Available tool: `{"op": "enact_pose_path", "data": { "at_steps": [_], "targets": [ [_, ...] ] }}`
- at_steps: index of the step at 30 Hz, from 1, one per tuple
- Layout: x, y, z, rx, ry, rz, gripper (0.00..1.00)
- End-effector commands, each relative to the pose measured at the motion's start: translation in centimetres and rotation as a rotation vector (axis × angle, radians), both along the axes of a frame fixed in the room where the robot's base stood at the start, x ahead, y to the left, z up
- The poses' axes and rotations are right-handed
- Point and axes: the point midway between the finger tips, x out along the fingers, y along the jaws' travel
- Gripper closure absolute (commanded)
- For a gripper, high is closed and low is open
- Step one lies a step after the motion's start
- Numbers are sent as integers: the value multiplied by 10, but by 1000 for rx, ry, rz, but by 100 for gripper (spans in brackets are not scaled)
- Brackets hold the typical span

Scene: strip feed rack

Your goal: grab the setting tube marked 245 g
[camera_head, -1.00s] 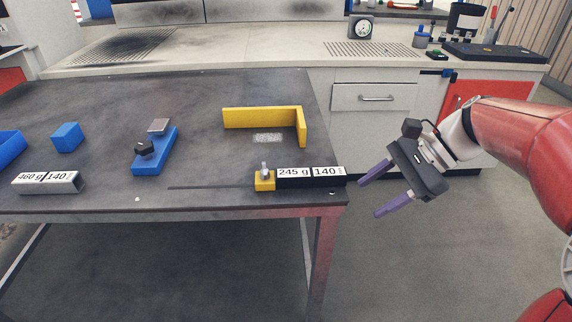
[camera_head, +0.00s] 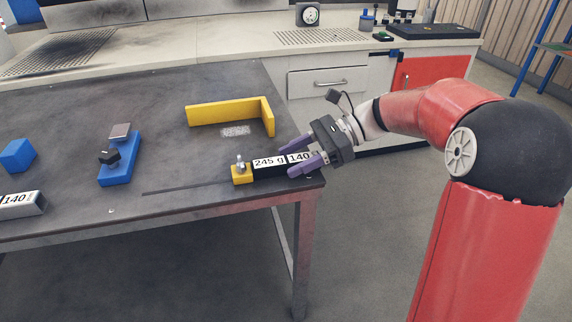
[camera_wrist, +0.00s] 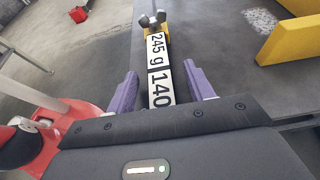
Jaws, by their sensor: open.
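The setting tube marked 245 g (camera_head: 268,165) is a dark bar with white labels reading "245 g" and "140". It lies on the dark table near the front right corner, its left end at a yellow block with a metal knob (camera_head: 241,173). My gripper (camera_head: 291,158) is open at the tube's right end, with purple fingers on either side of it. In the wrist view the tube (camera_wrist: 158,65) runs between the two fingers (camera_wrist: 161,88), with a visible gap to the right finger. The tube's near end is hidden by the gripper body.
A yellow angled fence (camera_head: 228,111) stands behind the tube. A blue fixture with a black knob (camera_head: 119,163), a blue block (camera_head: 17,156) and another labelled tube (camera_head: 22,206) are on the left. The table's front edge (camera_head: 190,211) is close to the tube.

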Motion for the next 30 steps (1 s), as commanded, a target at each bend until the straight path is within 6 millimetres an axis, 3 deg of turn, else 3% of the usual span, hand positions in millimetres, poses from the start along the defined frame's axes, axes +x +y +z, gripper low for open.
{"op": "enact_pose_path", "data": {
  "at_steps": [9, 21, 30],
  "targets": [
    [-2, 7, -3, -1, -2, -1, 47],
    [-2, 6, -3, -1, -1, -1, 100],
    [-2, 6, -1, 0, -3, -1, 100]
  ]
}}
